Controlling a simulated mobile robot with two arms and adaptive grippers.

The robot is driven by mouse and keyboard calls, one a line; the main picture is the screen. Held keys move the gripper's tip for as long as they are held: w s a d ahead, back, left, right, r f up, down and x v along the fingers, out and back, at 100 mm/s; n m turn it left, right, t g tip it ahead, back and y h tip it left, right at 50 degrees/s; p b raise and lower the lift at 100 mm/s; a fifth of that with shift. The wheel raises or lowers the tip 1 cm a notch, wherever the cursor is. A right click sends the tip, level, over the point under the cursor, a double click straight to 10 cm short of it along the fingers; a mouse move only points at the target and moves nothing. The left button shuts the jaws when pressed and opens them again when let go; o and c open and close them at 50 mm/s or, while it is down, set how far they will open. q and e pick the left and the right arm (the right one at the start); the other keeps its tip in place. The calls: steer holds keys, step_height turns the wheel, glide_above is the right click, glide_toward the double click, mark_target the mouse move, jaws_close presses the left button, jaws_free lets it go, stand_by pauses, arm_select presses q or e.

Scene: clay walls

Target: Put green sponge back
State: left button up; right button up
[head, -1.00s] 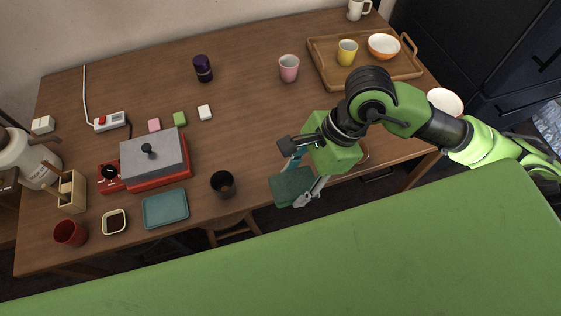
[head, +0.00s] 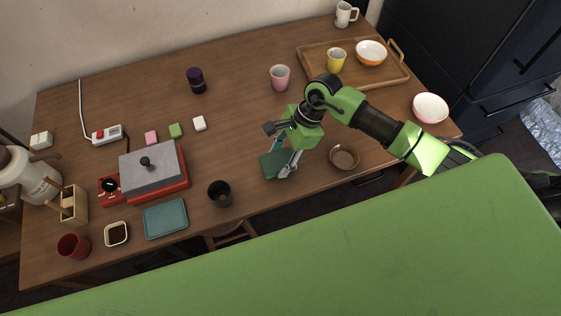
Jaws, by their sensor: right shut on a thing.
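My right gripper (head: 284,159) is shut on a dark green, flat block that looks like the green sponge (head: 272,166). The fingers cover part of it. It is over the front middle of the table, right of the black cup; whether it touches the wood I cannot tell. A flat teal tray (head: 165,219) lies at the front left. My left gripper is not in view.
A black cup (head: 220,193) stands left of the sponge and a brown bowl (head: 344,157) right of it. A grey-lidded red appliance (head: 155,174) is behind the teal tray. A pink cup (head: 280,78) and a wooden tray (head: 383,82) are farther back. The table's middle is clear.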

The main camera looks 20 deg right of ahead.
mark_target(281, 165)
step_height(281, 165, down, 2)
steer(key=shift+s+f+p, duration=0.1)
steer(key=shift+s+p, duration=0.05)
steer(key=shift+p, duration=0.15)
steer(key=shift+f+b, duration=0.35)
steer(key=shift+f, duration=0.05)
steer(key=o, duration=1)
steer(key=shift+r, duration=0.1)
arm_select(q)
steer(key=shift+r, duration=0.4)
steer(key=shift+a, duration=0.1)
arm_select(e)
steer(key=shift+r, duration=0.1)
steer(key=shift+r+p, duration=0.2)
steer(key=shift+p, duration=0.2)
arm_select(q)
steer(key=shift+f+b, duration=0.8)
steer(key=shift+b, duration=0.25)
arm_select(e)
steer(key=v, duration=1.1)
steer(key=shift+d+r, duration=0.15)
steer(key=shift+r, duration=0.25)
